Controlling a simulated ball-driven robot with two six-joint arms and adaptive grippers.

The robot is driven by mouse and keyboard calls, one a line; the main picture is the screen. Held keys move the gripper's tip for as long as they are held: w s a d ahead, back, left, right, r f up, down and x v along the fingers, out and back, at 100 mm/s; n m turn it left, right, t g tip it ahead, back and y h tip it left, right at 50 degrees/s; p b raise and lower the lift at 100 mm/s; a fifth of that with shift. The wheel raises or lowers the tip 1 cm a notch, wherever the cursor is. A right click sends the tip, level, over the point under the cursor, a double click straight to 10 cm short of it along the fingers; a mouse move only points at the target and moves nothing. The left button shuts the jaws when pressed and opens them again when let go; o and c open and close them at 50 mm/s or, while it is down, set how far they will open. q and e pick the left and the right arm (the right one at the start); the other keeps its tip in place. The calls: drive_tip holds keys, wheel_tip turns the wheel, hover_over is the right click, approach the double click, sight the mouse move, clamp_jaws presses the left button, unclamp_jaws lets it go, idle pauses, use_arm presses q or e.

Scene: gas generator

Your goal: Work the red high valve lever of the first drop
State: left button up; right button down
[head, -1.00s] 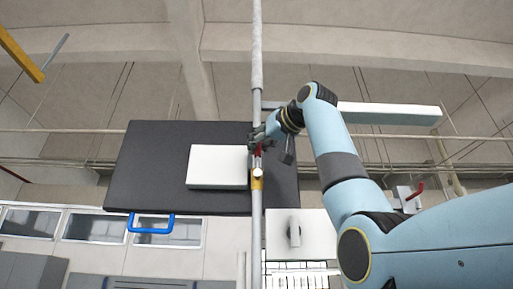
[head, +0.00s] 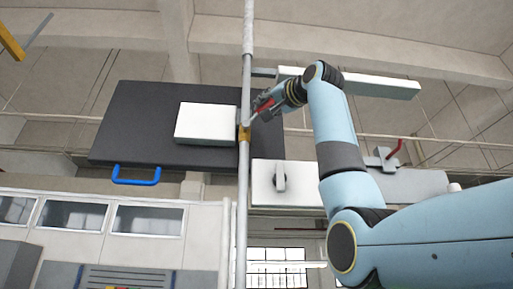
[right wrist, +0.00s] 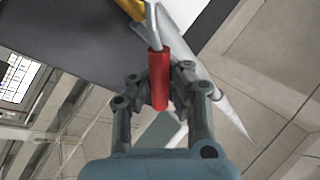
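The red valve lever (head: 263,103) sits on a yellow valve body (head: 244,131) on the vertical grey pipe (head: 243,190) in the head view. The lever leans out from the pipe, up and to the right. My right gripper (head: 266,101) is at its red handle. In the right wrist view the red handle (right wrist: 158,80) lies between the two fingers of my right gripper (right wrist: 160,76), which are closed in on both sides of it. The lever's grey shank runs up to the yellow body. My left gripper is in neither view.
A dark panel (head: 120,125) with a white box (head: 206,124) and a blue handle (head: 136,175) is left of the pipe. A white box with a grey knob (head: 280,178) is right of it. Another red lever (head: 395,147) shows farther right, near my arm.

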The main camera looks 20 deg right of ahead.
wheel_tip(320, 180, down, 7)
drive_tip(key=d+m+t+h+b, duration=0.1)
drive_tip(key=d+m+h+b, duration=0.1)
drive_tip(key=m+h+b, duration=0.4)
drive_tip(key=shift+s+d+m+t+h, duration=0.15)
drive_tip(key=shift+d+m+t+h, duration=0.25)
drive_tip(key=shift+m+h, duration=3.5)
drive_tip(key=m+y, duration=0.2)
drive_tip(key=m, duration=0.1)
drive_tip(key=shift+y, duration=0.4)
drive_tip(key=c, duration=1.2)
unclamp_jaws()
drive_tip(key=shift+s+a+r, duration=0.1)
drive_tip(key=shift+s+r, duration=0.15)
drive_tip(key=shift+s, duration=0.25)
drive_tip(key=shift+c, duration=0.2)
drive_tip(key=shift+w, duration=0.2)
drive_tip(key=v, duration=1.2)
drive_tip(key=shift+f, duration=0.1)
